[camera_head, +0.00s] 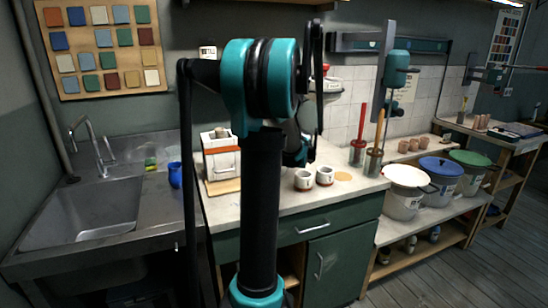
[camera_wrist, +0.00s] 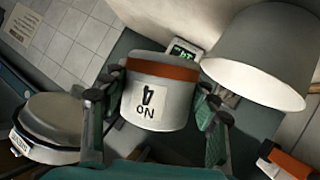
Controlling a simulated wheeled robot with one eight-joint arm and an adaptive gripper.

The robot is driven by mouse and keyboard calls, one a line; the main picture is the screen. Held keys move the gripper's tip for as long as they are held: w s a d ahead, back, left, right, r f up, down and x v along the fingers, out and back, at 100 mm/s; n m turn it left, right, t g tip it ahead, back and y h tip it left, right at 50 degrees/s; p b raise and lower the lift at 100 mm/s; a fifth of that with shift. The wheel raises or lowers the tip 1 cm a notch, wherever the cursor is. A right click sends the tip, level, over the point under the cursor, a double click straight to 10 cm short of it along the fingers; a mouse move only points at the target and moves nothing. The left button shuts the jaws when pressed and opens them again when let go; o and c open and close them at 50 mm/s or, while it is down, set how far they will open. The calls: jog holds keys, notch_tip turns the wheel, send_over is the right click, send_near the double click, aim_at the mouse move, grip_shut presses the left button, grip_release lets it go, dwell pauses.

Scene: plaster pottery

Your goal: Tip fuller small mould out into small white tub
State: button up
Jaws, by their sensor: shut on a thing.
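In the wrist view, a small white mould (camera_wrist: 158,95) with an orange-brown band and a label with dark marks sits between the fingers of my gripper (camera_wrist: 155,110). My gripper is shut on it. Its inside and any contents cannot be seen. In the head view, my gripper (camera_head: 299,152) is partly hidden behind my arm, above the worktop, and the held mould cannot be made out. I cannot tell which vessel is the small white tub.
A white and orange block-like item (camera_head: 221,158) stands left on the worktop (camera_head: 347,198). A blue cup (camera_head: 174,175) stands by the sink (camera_head: 88,205). Tools stand in pots (camera_head: 373,163) at right. Buckets (camera_head: 402,205) line the low shelf. In the wrist view, a large pale conical vessel (camera_wrist: 258,50) is close.

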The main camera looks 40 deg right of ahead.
jog(key=shift+w+a+r+n+g+h+p, duration=0.35)
jog(key=shift+w+a+r+n+g+h, duration=0.25)
jog(key=shift+w+a+r+n, duration=0.35)
jog(key=shift+f, duration=0.25)
jog(key=shift+w+a+f+n+h, duration=0.1)
jog(key=shift+f+n+h, duration=0.2)
jog(key=shift+n, duration=0.35)
jog(key=shift+r+g, duration=0.1)
jog(key=shift+g, duration=0.2)
jog(key=shift+r+n+h, duration=0.4)
jog(key=shift+n+h, duration=0.2)
jog(key=shift+n, duration=0.1)
jog(key=shift+a+r+n+g, duration=0.1)
jog(key=shift+r+n+g, duration=0.2)
jog(key=shift+n+g, duration=0.1)
jog(key=shift+w+f+n+h+b, duration=0.1)
jog(key=shift+f+n+h+b, duration=0.1)
jog(key=shift+n+h+b, duration=0.15)
jog(key=shift+f+h, duration=0.15)
jog(key=shift+h, duration=0.1)
jog(key=shift+n+b, duration=0.25)
jog(key=shift+b, duration=0.15)
